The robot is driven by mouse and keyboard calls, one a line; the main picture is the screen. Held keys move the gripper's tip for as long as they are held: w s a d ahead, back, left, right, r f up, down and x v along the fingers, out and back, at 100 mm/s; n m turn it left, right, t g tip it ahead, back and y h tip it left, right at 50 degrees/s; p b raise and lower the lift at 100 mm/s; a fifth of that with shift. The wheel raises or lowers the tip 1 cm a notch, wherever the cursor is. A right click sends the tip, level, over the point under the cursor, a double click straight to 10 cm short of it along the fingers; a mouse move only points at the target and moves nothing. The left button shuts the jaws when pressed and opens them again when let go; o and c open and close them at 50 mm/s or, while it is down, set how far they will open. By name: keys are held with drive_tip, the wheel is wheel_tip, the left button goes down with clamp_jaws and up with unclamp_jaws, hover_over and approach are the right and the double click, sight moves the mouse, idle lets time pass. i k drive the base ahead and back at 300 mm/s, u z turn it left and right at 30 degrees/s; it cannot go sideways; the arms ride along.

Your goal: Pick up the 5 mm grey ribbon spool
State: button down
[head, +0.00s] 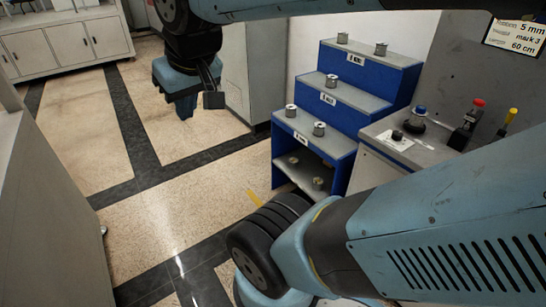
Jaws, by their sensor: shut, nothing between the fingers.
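A blue stepped rack (349,103) with grey treads carries small spools. Two greyish spools stand on the top step, a left one (342,38) and a right one (381,49). One spool (331,80) stands on the middle step. Two pale spools stand on the lowest step, a left one (290,111) and a right one (319,129). Two yellowish spools (318,183) sit in the shadowed shelf below. The label (328,98) on each step is too small to read surely. My gripper (213,99) is shut and empty, hanging left of the rack, apart from it.
A sign (515,35) at top right reads 5 mm, mark 3, 60 cm. A grey bench (433,141) right of the rack holds a white card, a blue-capped flask and red- and yellow-topped items. A cabinet (248,70) stands behind my gripper. Floor to the left is clear.

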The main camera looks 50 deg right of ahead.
sight(292, 162)
drive_tip(key=u, duration=0.1)
drive_tip(key=i, duration=1.35)
drive_tip(key=z, duration=2.4)
drive_tip(key=i, duration=0.6)
drive_tip(key=u, duration=0.1)
drive_tip(key=k, duration=0.45)
drive_tip(key=z, duration=0.2)
